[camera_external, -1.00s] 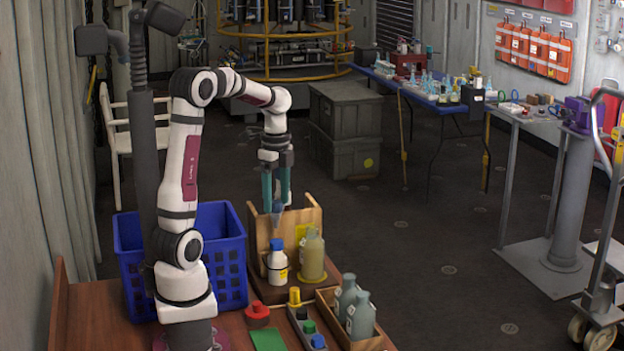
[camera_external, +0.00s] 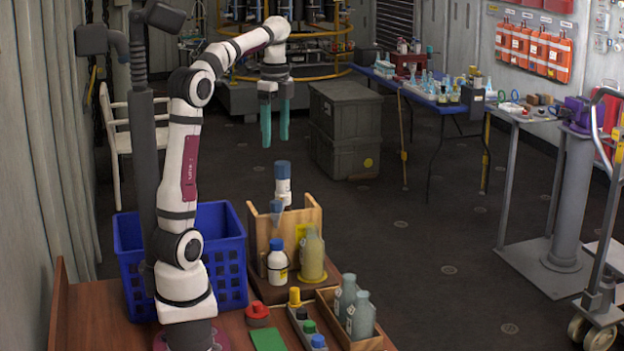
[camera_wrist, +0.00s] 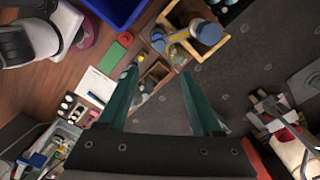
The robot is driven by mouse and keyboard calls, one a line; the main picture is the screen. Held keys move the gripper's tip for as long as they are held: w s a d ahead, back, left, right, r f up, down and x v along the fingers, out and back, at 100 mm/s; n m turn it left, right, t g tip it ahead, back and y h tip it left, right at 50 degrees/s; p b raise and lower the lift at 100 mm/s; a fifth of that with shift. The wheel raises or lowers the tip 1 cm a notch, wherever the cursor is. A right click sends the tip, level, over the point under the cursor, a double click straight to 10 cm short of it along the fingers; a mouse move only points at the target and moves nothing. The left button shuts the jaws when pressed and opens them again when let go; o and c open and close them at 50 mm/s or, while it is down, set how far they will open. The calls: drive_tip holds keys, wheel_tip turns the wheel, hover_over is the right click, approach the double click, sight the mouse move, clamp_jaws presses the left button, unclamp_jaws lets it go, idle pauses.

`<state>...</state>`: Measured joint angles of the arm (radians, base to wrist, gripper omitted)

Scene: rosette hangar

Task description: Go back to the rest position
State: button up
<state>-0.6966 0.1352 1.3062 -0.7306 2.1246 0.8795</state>
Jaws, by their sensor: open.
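My gripper (camera_external: 275,141) is open and empty, fingers pointing down, in the air above the wooden stand (camera_external: 312,215). In the wrist view its two teal fingers (camera_wrist: 158,73) are spread apart with nothing between them. A white bottle with a blue cap (camera_external: 283,188) stands upright at the top of the stand, below and apart from the fingers; its lower part is hidden. Its blue cap also shows in the wrist view (camera_wrist: 209,33).
A second blue-capped white bottle (camera_external: 277,265), a funnel (camera_external: 276,212) and a yellowish bottle (camera_external: 312,256) are at the stand's front. A blue basket (camera_external: 232,268) stands to the left. A wooden box (camera_external: 371,343) holds grey bottles. The air around my gripper is clear.

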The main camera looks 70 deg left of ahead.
drive_tip(key=s+d+f+n, duration=0.25)
drive_tip(key=d+f, duration=0.25)
drive_tip(key=d, duration=0.6)
drive_tip(key=s+d+f+n+y, duration=0.2)
drive_tip(key=s+d+f, duration=0.5)
drive_tip(key=s+f, duration=0.3)
wheel_tip(320, 180, down, 3)
drive_tip(key=shift+s+d+r, duration=0.2)
drive_tip(key=shift+s+d, duration=0.05)
drive_tip(key=shift+s, duration=0.1)
